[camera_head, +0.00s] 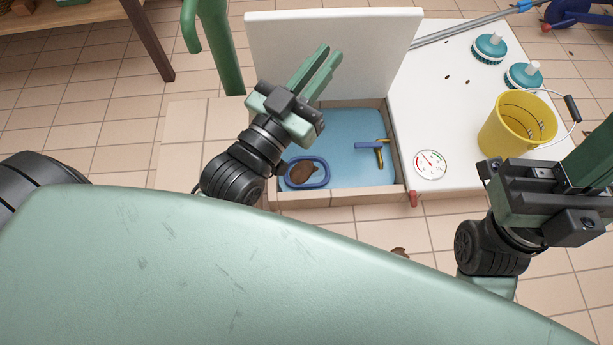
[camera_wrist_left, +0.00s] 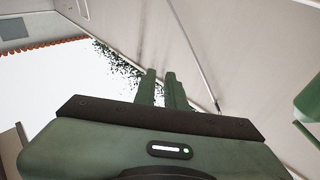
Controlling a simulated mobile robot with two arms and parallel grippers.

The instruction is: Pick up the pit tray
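A small blue oval tray (camera_head: 324,180) with a brown leaf-like thing (camera_head: 303,171) in it lies in the near left corner of a blue-floored recess (camera_head: 345,125). It looks like the pit tray. My left gripper (camera_head: 331,58) is above the recess's far left side, clear of the tray, its fingers pointing up and right in the head view. A narrow gap shows between the fingers, with nothing in it; they also show in the left wrist view (camera_wrist_left: 161,74). My right gripper (camera_head: 596,160) is at the right edge, partly cut off; its finger opening cannot be made out.
A raised white lid (camera_head: 335,40) stands behind the recess. A blue and yellow tool (camera_head: 379,152) lies in the recess, right of the tray. On the white top are a yellow bucket (camera_head: 515,125), a dial (camera_head: 430,164) and two teal round brushes (camera_head: 489,50).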

